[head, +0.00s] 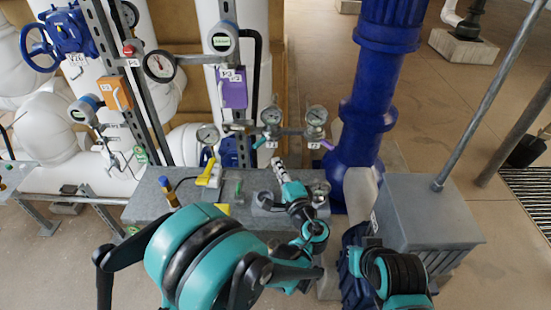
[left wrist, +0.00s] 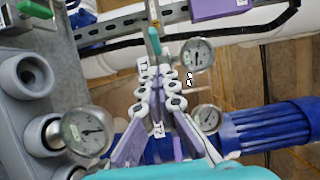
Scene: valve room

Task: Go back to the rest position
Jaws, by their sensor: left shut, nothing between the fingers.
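My left gripper (head: 279,166) is over the grey bench in the head view, its fingers pointing away from me toward the two round gauges. In the left wrist view its pale, purple-sided fingers (left wrist: 158,72) are together with nothing between them. A gauge (left wrist: 197,54) shows just right of the fingertips there; I cannot tell whether they touch anything. My right arm (head: 395,273) shows at the bottom right of the head view, but its gripper is not visible.
The grey bench (head: 152,204) carries a yellow-handled valve (head: 208,174). A thick blue pipe (head: 366,125) and a grey box (head: 425,210) stand to the right. White pipes (head: 212,110) with gauges stand behind. Open floor (head: 480,120) lies at far right.

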